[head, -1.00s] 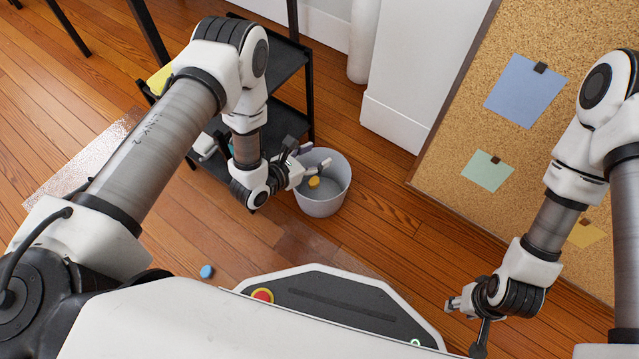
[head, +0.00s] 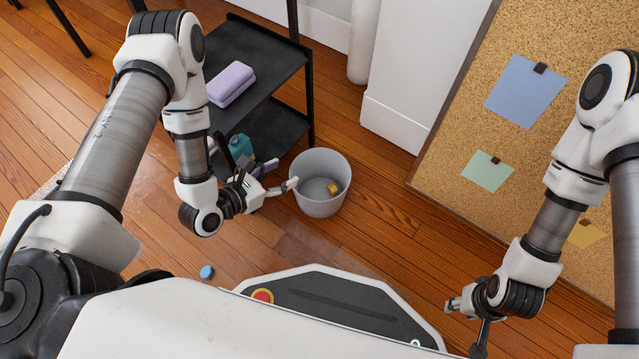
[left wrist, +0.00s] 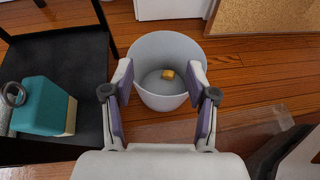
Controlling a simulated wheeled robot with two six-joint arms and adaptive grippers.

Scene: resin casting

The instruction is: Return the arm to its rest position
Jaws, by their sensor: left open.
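My left gripper (head: 281,174) is open and empty, beside the left rim of a grey bucket (head: 310,207) on the wooden floor. In the left wrist view its two fingers (left wrist: 160,80) stand wide apart, with the bucket (left wrist: 163,100) between and beyond them. A small yellow-orange piece (head: 333,188) lies inside the bucket; it also shows in the left wrist view (left wrist: 168,74). My right gripper (head: 467,322) hangs low at the right, near my base; whether its fingers are apart is unclear.
A black shelf cart (head: 270,65) stands left of the bucket, with a lilac block (head: 231,84) on top and a teal container (head: 240,147) lower down. A cork board (head: 450,140) stands at the right. A small blue piece (head: 206,272) lies on the floor.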

